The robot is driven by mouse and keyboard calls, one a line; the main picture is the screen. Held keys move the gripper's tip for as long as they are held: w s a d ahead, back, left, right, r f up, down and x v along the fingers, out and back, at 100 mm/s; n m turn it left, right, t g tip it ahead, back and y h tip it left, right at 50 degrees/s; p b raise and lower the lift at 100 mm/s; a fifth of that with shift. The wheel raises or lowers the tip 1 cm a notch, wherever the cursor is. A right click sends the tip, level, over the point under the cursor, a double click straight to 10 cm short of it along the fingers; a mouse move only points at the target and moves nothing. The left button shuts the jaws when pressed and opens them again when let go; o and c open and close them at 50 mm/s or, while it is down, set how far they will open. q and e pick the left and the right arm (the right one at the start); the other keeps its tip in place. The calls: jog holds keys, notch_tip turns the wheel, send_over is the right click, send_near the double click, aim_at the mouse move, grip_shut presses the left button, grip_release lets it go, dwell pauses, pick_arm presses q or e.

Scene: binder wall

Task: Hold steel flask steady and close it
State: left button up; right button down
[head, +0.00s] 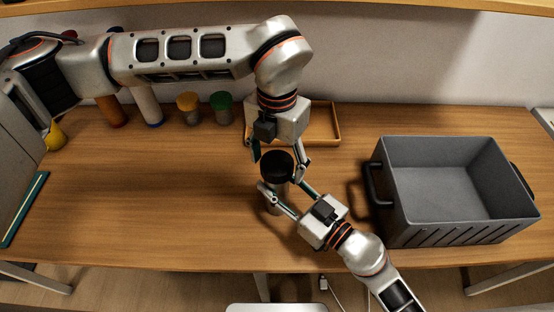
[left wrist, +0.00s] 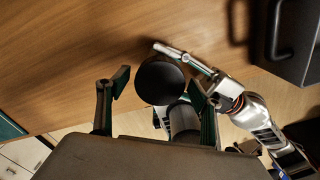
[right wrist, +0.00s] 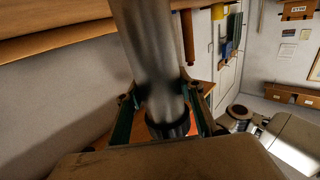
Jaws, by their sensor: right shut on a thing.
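The steel flask (head: 273,207) stands upright near the middle of the table, with a round black lid (head: 277,164) at its top. The lid also shows in the left wrist view (left wrist: 160,80). My right gripper (head: 287,190) is shut on the flask's body, which fills the middle of the right wrist view (right wrist: 150,50). My left gripper (head: 279,164) points down from above, open, one finger on each side of the lid. The left wrist view shows gaps between its fingers (left wrist: 160,86) and the lid. I cannot tell how tightly the lid sits.
A grey crate (head: 440,234) with black handles stands at the right. An orange tray (head: 338,125) lies behind my left gripper. A teal binder (head: 24,210) lies far left. Table left of the flask is clear.

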pick_arm(q)
jog(key=shift+r, duration=0.1)
jog(key=shift+r, duration=2.15)
jog(key=shift+c, duration=0.3)
jog(key=shift+r+m, duration=1.4)
jog(key=shift+r, duration=0.35)
jog(key=shift+f, duration=0.1)
jog(key=shift+f, duration=3.95)
